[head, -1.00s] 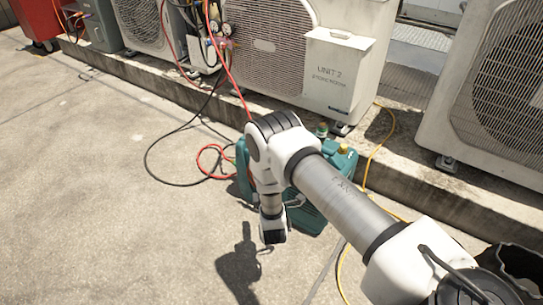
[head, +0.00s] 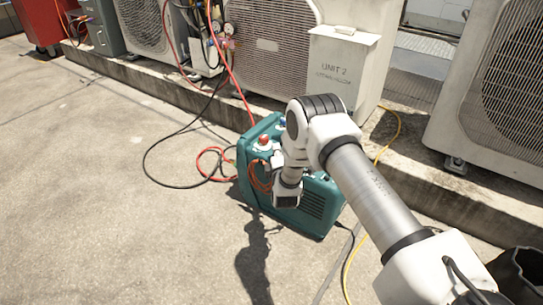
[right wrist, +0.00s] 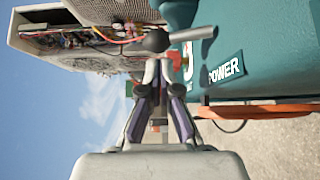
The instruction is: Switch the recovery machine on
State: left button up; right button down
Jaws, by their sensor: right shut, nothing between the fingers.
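The recovery machine (head: 312,207) is a teal box standing on the ground in the head view, partly behind my right arm. The switch position is unclear. My left gripper is not in view.
Hoses and a yellow cord (head: 352,262) lie on the ground. Condensers (head: 268,45) stand on the kerb behind. Open concrete lies at left.

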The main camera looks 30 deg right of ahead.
jog(key=shift+s+d+r+m+t+h, duration=0.15)
jog(key=shift+s+m+t+h, duration=0.2)
jog(key=shift+m+t, duration=0.3)
dwell(0.5)
jog(key=shift+s+r+m+t+h+p, duration=0.1)
jog(key=shift+s+m+t+h+p, duration=0.25)
jog(key=shift+m, duration=0.3)
jog(key=shift+s+d+r+p, duration=0.2)
jog(key=shift+p, duration=0.4)
jog(key=shift+s+d+f+p, duration=0.15)
jog(key=shift+s+p, duration=0.15)
jog(key=shift+p, duration=0.25)
